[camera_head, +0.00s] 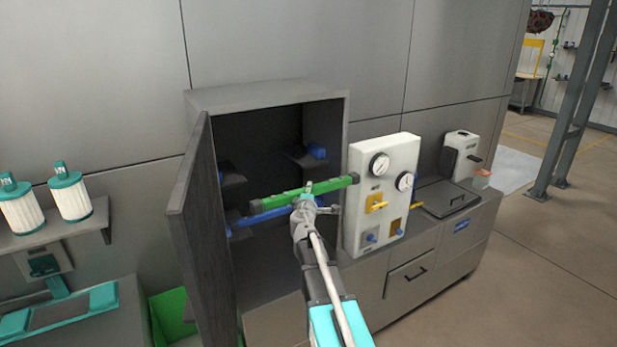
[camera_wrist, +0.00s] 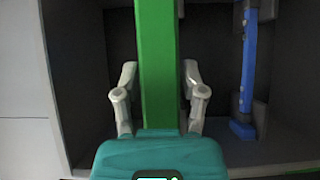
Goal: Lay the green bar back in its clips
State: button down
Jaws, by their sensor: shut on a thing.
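The green bar (camera_head: 283,199) is held roughly level in front of the open grey cabinet. My gripper (camera_head: 307,195) is shut on it near its middle. In the wrist view the green bar (camera_wrist: 157,70) runs up the picture between the two fingers of my gripper (camera_wrist: 158,85). Dark clip brackets with blue parts stand inside the cabinet; one upper right clip (camera_head: 316,152) appears empty. A blue bar (camera_head: 270,214) lies behind and just below the green bar, and it also shows at the right of the wrist view (camera_wrist: 249,65). My gripper hides part of it.
The cabinet door (camera_head: 192,215) stands open on the left. A white gauge panel (camera_head: 381,190) stands close to the right of the cabinet, near the green bar's right end. A shelf with two white-and-teal canisters (camera_head: 72,196) is at the far left.

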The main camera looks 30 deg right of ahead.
jog(key=shift+d+r+p, duration=0.1)
jog(key=shift+r+p, duration=0.45)
jog(key=shift+r, duration=0.4)
jog(key=shift+w, duration=0.25)
